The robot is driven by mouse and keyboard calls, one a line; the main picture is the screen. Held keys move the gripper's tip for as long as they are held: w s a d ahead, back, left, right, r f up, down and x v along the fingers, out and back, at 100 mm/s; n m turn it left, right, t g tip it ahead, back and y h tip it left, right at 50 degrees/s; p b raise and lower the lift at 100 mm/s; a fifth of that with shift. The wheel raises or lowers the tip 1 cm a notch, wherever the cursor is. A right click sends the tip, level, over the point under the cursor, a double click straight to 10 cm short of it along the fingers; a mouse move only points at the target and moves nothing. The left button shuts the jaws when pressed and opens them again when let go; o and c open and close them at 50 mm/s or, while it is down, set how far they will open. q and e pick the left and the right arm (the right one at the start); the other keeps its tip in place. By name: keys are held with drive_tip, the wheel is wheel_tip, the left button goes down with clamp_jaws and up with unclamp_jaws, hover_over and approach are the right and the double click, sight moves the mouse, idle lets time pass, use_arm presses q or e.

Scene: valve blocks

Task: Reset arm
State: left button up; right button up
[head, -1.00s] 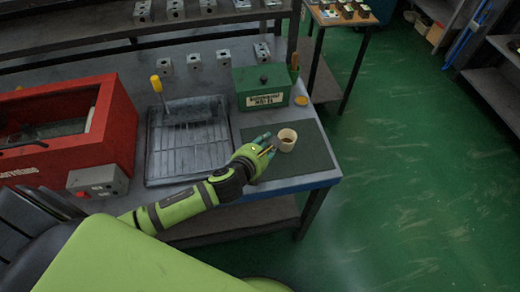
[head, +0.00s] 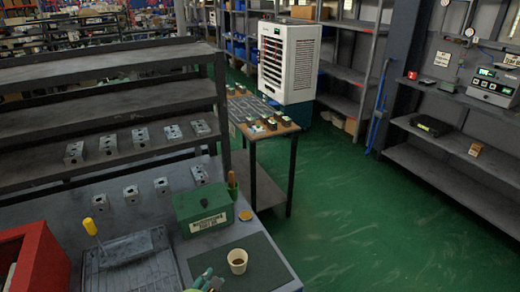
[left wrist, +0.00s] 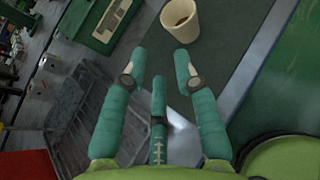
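My left gripper (head: 208,281) shows only partly, at the bottom edge of the head view. In the left wrist view its teal fingers (left wrist: 160,66) are spread apart with nothing between them, so it is open and empty. A small pale cup (head: 237,261) with dark contents stands upright on the dark mat (head: 262,270), just beyond the fingers. The cup also shows at the top of the left wrist view (left wrist: 180,20), apart from the fingertips. Most of my left arm is out of the head view. My right gripper is in neither view.
A green box (head: 203,210) and a tray with a yellow-handled tool (head: 91,227) are left of the cup. Metal valve blocks (head: 131,194) line the bench's back and shelf. A side table (head: 262,130) stands beyond. Green floor (head: 335,220) at right is clear.

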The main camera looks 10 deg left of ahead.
use_arm(q)
drive_tip(key=s+a+f+m+g+y, duration=0.15)
drive_tip(key=s+m+g, duration=0.35)
drive_tip(key=s+m, duration=0.9)
drive_tip(key=s+f+m+g+h, duration=0.15)
drive_tip(key=s+m+g, duration=0.4)
drive_tip(key=m, duration=1.65)
wheel_tip(320, 180, down, 25)
drive_tip(key=s+y, duration=0.1)
drive_tip(key=s, duration=0.1)
drive_tip(key=s+a+f+g+b, duration=0.1)
drive_tip(key=s+a+f, duration=0.2)
drive_tip(key=s+f, duration=1.1)
drive_tip(key=shift+s+f+m+b, duration=0.3)
drive_tip(key=shift+s, duration=0.3)
